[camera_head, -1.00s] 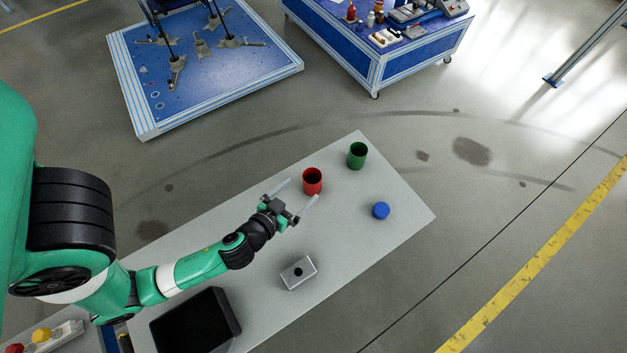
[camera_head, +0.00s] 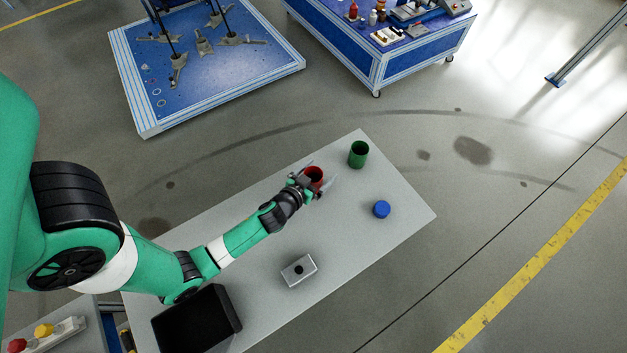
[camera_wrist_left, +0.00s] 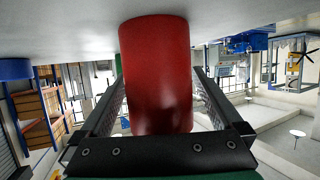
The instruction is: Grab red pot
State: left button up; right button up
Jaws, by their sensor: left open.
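The red pot (camera_head: 314,174) stands on the grey table near its far edge, partly hidden by my left gripper in the head view. My left gripper (camera_head: 319,179) is open, with one finger on either side of the pot. In the left wrist view the red pot (camera_wrist_left: 157,75) fills the space between the two fingers, and the gripper (camera_wrist_left: 157,105) shows gaps beside it. The pot looks upside down there because the view is inverted. My right gripper is in neither view.
A green pot (camera_head: 358,154) stands just beyond the red one. A blue round object (camera_head: 381,209) lies to the right. A grey block with a dark hole (camera_head: 299,270) and a black tray (camera_head: 233,310) are nearer on the table (camera_head: 400,190).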

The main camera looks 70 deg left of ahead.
pick_arm(q)
jog(key=c, duration=1.4)
jog(key=shift+c, duration=0.2)
jog(key=shift+r+p, duration=0.4)
jog(key=shift+r, duration=0.2)
notch_tip(320, 180, up, 3)
jog(key=shift+f+p, duration=0.15)
jog(key=shift+p, duration=0.65)
jog(key=s+d+r+p, duration=0.2)
jog(key=d+r+p, duration=0.7)
jog(key=d+p, duration=0.5)
